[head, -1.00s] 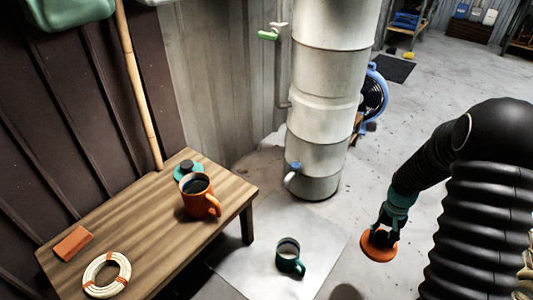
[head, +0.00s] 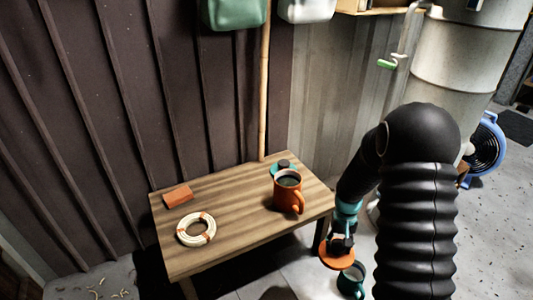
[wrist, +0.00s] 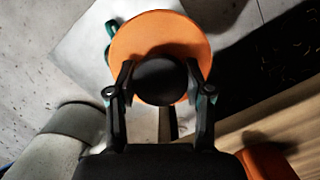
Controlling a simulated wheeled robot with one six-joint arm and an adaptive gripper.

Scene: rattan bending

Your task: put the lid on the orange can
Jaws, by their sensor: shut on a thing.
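The orange can (head: 287,193) is an open mug-like can with a handle on its right side, upright near the right end of the wooden table. Its inside looks dark. The lid (head: 337,257) is an orange disc with a dark knob. My gripper (head: 342,241) is shut on the knob and holds the lid off the table's right edge, in front and to the right of the can. In the wrist view the lid (wrist: 160,32) spreads beyond the fingers, with the black knob (wrist: 160,82) between them. Part of an orange thing shows at the bottom right there.
The wooden table (head: 235,220) also bears a teal lid with a dark knob (head: 283,166) behind the can, a brick (head: 178,195) and a rattan coil (head: 196,229). A green can (head: 352,281) stands below, beyond the table. A pale column (head: 455,60) rises at right.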

